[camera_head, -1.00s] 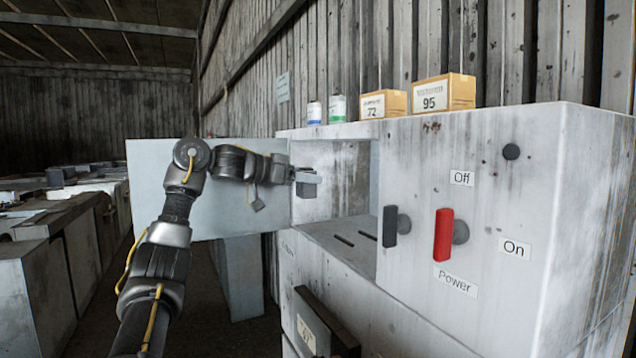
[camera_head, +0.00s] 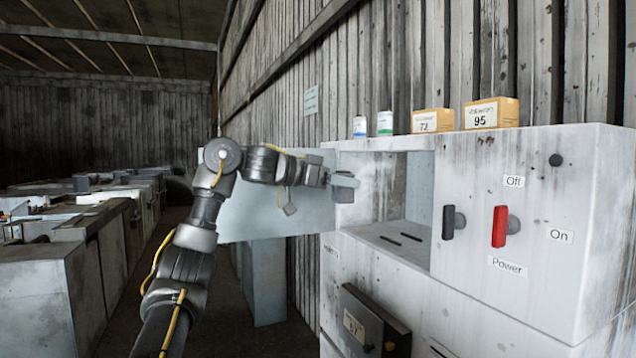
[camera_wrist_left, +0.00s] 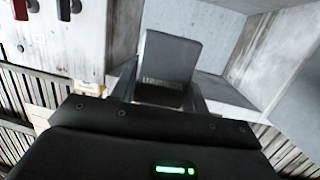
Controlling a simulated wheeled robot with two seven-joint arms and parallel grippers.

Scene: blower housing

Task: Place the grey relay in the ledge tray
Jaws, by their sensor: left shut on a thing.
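The grey relay (camera_head: 344,194) is a small grey block in the jaws of my left gripper (camera_head: 342,181), in front of the left side of the open cabinet compartment. In the left wrist view, the relay (camera_wrist_left: 168,58) fills the space between the fingers, with a slotted patch on its lower face. My left gripper is shut on it. I cannot identify a ledge tray with certainty in either view. My right gripper is not in view.
The open compartment (camera_head: 400,232) has slots in its floor. Its door (camera_head: 270,215) stands open behind my left arm. Black (camera_head: 449,222) and red (camera_head: 500,226) handles stick out at right. A dark labelled box (camera_head: 375,325) juts from the lower front. Cartons and bottles stand on top.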

